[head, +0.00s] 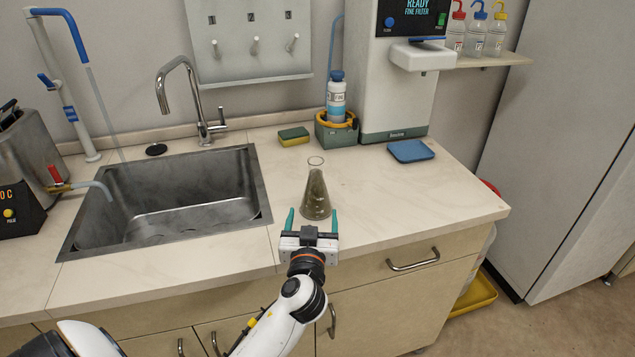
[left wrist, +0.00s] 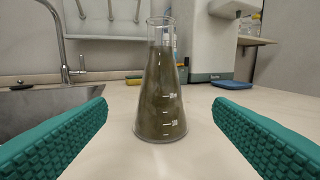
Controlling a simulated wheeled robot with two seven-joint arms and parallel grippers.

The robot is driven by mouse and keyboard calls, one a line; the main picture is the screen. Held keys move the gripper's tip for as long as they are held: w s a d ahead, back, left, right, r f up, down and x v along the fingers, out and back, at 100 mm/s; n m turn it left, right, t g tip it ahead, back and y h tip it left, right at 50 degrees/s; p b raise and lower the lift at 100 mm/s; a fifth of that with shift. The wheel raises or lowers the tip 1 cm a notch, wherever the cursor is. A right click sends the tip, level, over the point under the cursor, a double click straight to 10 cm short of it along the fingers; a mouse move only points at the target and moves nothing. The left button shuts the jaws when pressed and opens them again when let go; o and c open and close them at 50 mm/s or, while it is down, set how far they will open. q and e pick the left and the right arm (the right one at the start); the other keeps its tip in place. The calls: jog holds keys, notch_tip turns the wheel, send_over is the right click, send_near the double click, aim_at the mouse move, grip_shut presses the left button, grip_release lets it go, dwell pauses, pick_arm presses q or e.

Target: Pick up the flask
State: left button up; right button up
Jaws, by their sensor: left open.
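The flask (head: 316,195) is a clear conical glass flask with a murky grey-brown look and white marks. It stands upright on the counter, right of the sink. In the left wrist view the flask (left wrist: 161,95) is centred beyond and between the two fingers. My left gripper (head: 311,217) is open, with teal fingers pointing at the flask from the counter's front side. The left gripper (left wrist: 160,125) has a gap to the flask on both sides in the wrist view, and nothing is held. My right gripper is not in view.
The metal sink (head: 170,200) with a faucet (head: 190,95) lies to the left. Behind the flask are a sponge (head: 293,136), a bottle (head: 337,98) in a green holder and a white dispenser (head: 400,90). A blue cloth or sponge (head: 410,151) lies back right. The counter right of the flask is clear.

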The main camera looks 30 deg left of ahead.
aim_at(315, 197)
pick_arm(q)
jog(key=x, duration=0.2)
jog(key=shift+w+a+r+p, duration=0.1)
jog(key=shift+w+a+p, duration=0.05)
jog(key=shift+w+p, duration=0.15)
jog(key=p+x, duration=0.1)
jog(key=x, duration=0.3)
jog(key=shift+w+a, duration=0.15)
jog(key=shift+w, duration=0.05)
jog(key=p+x, duration=0.1)
jog(key=x, duration=0.1)
jog(key=p+x, duration=0.1)
jog(key=x, duration=0.1)
jog(key=shift+r, duration=0.25)
jog(key=shift+w+a+f, duration=0.1)
jog(key=shift+w+a, duration=0.05)
jog(key=shift+w, duration=0.2)
jog(key=c, duration=1.1)
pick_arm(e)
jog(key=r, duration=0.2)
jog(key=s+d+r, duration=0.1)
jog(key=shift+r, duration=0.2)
